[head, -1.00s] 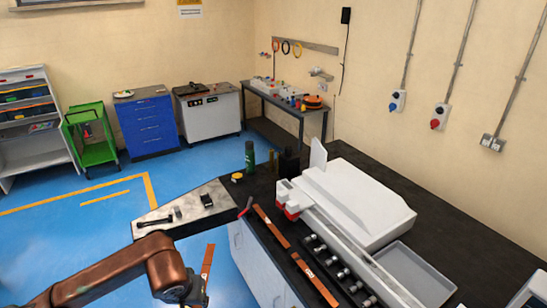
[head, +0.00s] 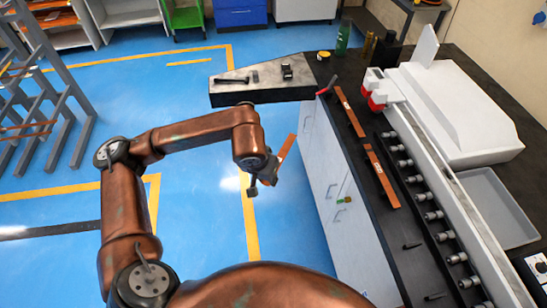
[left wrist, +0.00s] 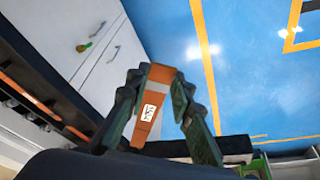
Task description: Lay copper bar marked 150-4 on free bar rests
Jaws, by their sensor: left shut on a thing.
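My left gripper (head: 262,180) is shut on a flat copper bar (head: 286,150), held in the air over the blue floor, left of the bench. In the left wrist view the bar (left wrist: 158,76) lies between the two dark fingers (left wrist: 153,100). It carries a white label whose writing is too small to read. Two other copper bars lie on the dark bench edge: a far one (head: 349,112) and a nearer one (head: 381,176) with a pale label. My right gripper is not in view.
A white machine (head: 455,110) with a long rail and a row of metal cylinders (head: 420,178) stands on the bench. A red-handled item (head: 326,86) lies at the bench's far corner. A grey rack (head: 50,80) stands at far left. Floor beside the cabinet is open.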

